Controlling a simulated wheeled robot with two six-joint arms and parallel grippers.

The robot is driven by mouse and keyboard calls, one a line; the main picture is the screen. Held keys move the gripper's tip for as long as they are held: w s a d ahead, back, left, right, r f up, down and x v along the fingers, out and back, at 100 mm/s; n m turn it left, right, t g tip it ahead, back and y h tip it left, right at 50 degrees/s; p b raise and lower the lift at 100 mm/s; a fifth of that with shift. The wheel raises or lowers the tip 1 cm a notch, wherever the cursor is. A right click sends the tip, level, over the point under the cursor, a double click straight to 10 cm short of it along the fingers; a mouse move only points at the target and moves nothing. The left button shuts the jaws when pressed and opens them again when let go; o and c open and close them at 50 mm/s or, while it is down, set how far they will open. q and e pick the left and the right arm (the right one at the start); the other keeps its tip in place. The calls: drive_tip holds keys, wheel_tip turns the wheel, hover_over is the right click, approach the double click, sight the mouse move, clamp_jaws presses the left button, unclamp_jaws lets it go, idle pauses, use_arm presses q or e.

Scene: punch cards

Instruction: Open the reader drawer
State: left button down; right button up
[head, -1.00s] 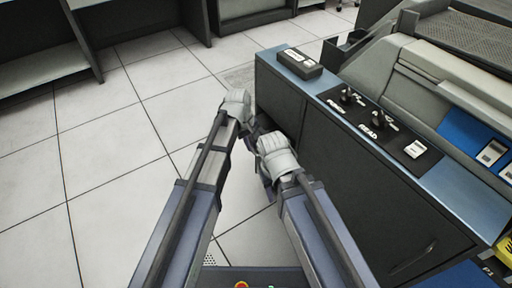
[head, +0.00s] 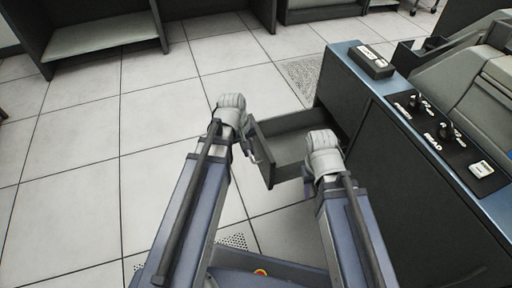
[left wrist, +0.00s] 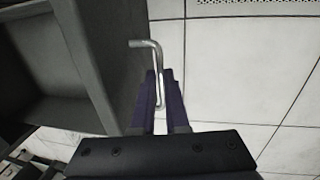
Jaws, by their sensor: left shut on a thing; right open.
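The reader drawer (head: 292,147) is a dark grey, empty-looking box, pulled well out from the side of the cabinet (head: 372,145). In the left wrist view its inside (left wrist: 60,60) shows at the left. The metal handle (left wrist: 146,44) is a bent bar on the drawer front. My left gripper (left wrist: 160,88) is shut on this handle; in the head view its fingers (head: 251,148) are at the drawer's front. My right gripper (head: 318,172) is by the near side of the drawer; its fingers are hidden behind its wrist.
The cabinet's blue top carries a switch panel (head: 445,130) and a small dark box with buttons (head: 371,62). A grey machine (head: 480,85) stands behind them. The tiled floor (head: 150,130) left of my arms is clear. Shelves (head: 100,35) stand at the back.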

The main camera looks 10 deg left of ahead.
use_arm(q)
drive_tip(key=shift+s+a, duration=0.15)
drive_tip(key=shift+a, duration=0.1)
drive_tip(key=c, duration=0.9)
unclamp_jaws()
drive_tip(key=shift+r, duration=0.15)
drive_tip(key=r+p, duration=0.5)
drive_tip(key=a+r+p, duration=0.1)
drive_tip(key=r+p, duration=0.1)
drive_tip(key=shift+s+r+p, duration=0.2)
drive_tip(key=shift+s+p, duration=0.15)
drive_tip(key=shift+s, duration=0.05)
